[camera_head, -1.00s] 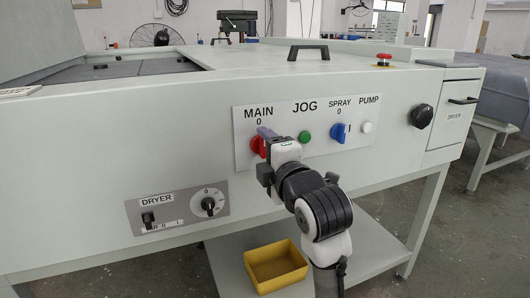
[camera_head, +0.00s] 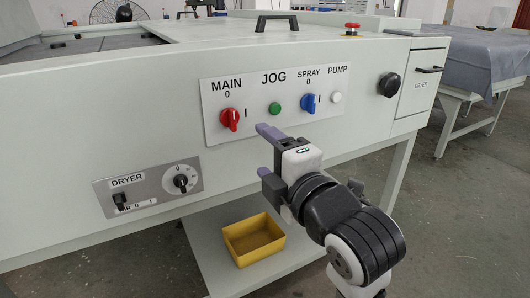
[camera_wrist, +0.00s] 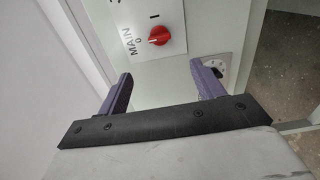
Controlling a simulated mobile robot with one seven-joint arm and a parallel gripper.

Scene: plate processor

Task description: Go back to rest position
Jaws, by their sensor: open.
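My gripper (camera_head: 267,153) is open and empty in front of the machine's front panel, below and right of the red MAIN knob. Its two purple fingers are spread apart; they also show in the wrist view (camera_wrist: 160,92). The red MAIN knob (camera_head: 230,119) sits on the white label plate (camera_head: 212,100) and is fully visible, clear of the fingers. In the wrist view the MAIN knob (camera_wrist: 159,36) lies ahead, beyond the fingers.
The plate also carries a green JOG button (camera_head: 275,109), a blue SPRAY knob (camera_head: 308,103) and a white PUMP button (camera_head: 336,97). A dryer panel (camera_head: 150,186) is lower left. A yellow bin (camera_head: 257,240) stands on the lower shelf. Open floor lies to the right.

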